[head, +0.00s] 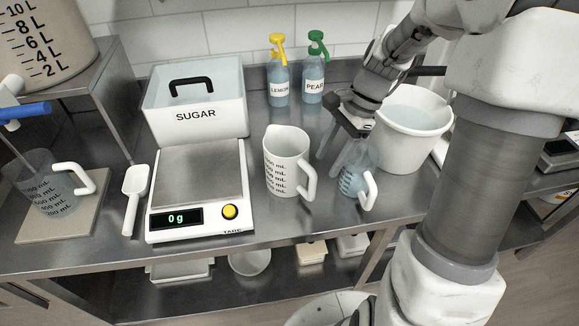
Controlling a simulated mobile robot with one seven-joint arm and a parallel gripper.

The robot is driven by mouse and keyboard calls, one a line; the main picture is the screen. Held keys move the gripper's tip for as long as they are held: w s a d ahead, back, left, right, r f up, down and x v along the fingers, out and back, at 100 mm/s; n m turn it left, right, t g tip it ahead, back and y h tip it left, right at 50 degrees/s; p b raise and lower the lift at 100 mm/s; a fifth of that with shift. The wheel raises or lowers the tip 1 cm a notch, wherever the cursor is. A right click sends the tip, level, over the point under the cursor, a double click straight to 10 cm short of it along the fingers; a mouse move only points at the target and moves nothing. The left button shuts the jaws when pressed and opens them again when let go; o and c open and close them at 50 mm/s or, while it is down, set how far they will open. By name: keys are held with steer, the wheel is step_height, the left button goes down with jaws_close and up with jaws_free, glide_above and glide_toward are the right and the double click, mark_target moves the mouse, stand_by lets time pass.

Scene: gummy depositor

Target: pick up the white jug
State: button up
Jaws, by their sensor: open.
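The white jug (283,166) stands upright on the steel counter, right of the scale, with printed mL marks on its front and its handle toward the right. My gripper (343,152) points down to the right of the white jug, apart from it. It is open, with its fingers above and around the back of a smaller clear jug (353,184) with a white handle. I cannot tell whether the fingers touch the clear jug.
A scale (197,185) reading 0 g and a scoop (135,184) are left. Behind stand a SUGAR bin (200,125), LEMON (279,86) and PEAR (314,84) bottles. A white bucket (408,145) is right of my gripper. The counter's front edge is close to both jugs.

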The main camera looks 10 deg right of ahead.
mark_target(312, 189)
steer(key=x, duration=1)
steer(key=shift+a+f+b, duration=0.1)
steer(key=shift+f+b, duration=0.05)
steer(key=shift+b, duration=0.25)
jaws_close()
stand_by(0.9)
